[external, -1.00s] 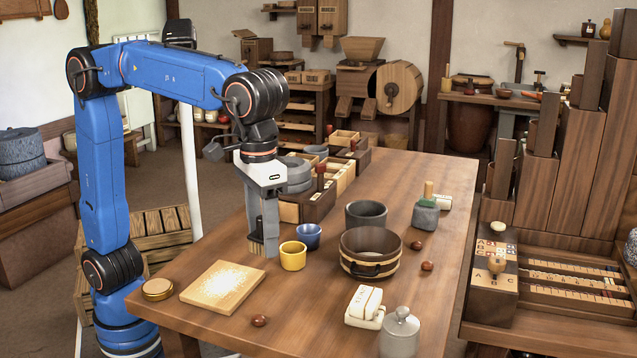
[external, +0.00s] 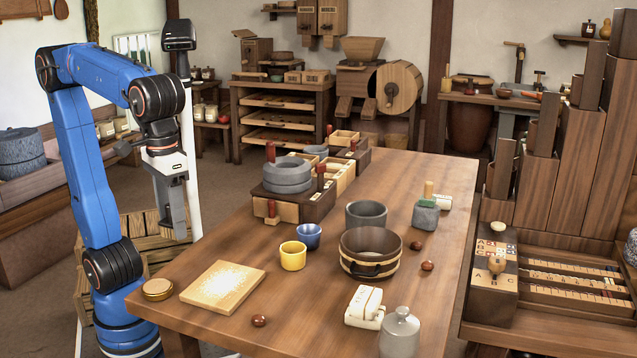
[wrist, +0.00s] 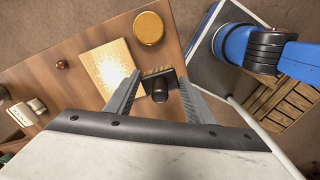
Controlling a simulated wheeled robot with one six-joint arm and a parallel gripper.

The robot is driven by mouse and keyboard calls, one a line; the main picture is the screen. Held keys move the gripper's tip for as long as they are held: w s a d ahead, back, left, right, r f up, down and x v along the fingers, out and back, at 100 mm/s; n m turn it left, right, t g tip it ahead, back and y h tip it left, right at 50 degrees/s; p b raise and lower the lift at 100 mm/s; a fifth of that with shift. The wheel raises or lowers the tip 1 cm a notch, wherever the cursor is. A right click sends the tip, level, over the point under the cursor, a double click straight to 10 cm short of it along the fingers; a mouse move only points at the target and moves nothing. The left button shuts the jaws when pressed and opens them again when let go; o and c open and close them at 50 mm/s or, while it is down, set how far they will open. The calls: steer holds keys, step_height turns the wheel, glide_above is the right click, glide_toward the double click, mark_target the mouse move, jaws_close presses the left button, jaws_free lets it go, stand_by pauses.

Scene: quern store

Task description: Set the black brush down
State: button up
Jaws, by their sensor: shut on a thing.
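The black brush (wrist: 159,91) shows in the wrist view between the two fingers of my gripper (wrist: 158,83), with a pale bristle edge on its far side. My gripper is shut on it. In the external view my gripper (external: 173,226) hangs pointing down, to the left of the wooden table (external: 330,325) and near its left edge. I cannot make out the brush clearly in that view.
A flour-dusted board (external: 222,287) and a round wooden-lidded pot (external: 157,289) sit at the table's near left. A yellow cup (external: 293,256), a blue cup (external: 308,236) and a wooden tub (external: 371,253) stand farther right. A slatted crate (external: 140,228) stands behind my gripper.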

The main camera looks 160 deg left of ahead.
steer(key=shift+f, duration=4.7)
steer(key=shift+f, duration=0.15)
steer(key=o, duration=1)
step_height(320, 180, up, 12)
steer(key=shift+r, duration=0.15)
steer(key=s+d+f+m+t, duration=0.1)
steer(key=s+d+f+m, duration=0.3)
steer(key=d+m, duration=0.2)
steer(key=s+d+f+m+t, duration=0.2)
steer(key=s+d+f+m, duration=0.2)
steer(key=m, duration=0.4)
steer(key=s+d+f+m+t, duration=0.1)
steer(key=s+d+f+m, duration=0.3)
steer(key=d+f+m, duration=0.2)
steer(key=shift+d+f+m+t, duration=0.25)
steer(key=shift+d+m+t, duration=0.15)
steer(key=shift+d+m, duration=0.45)
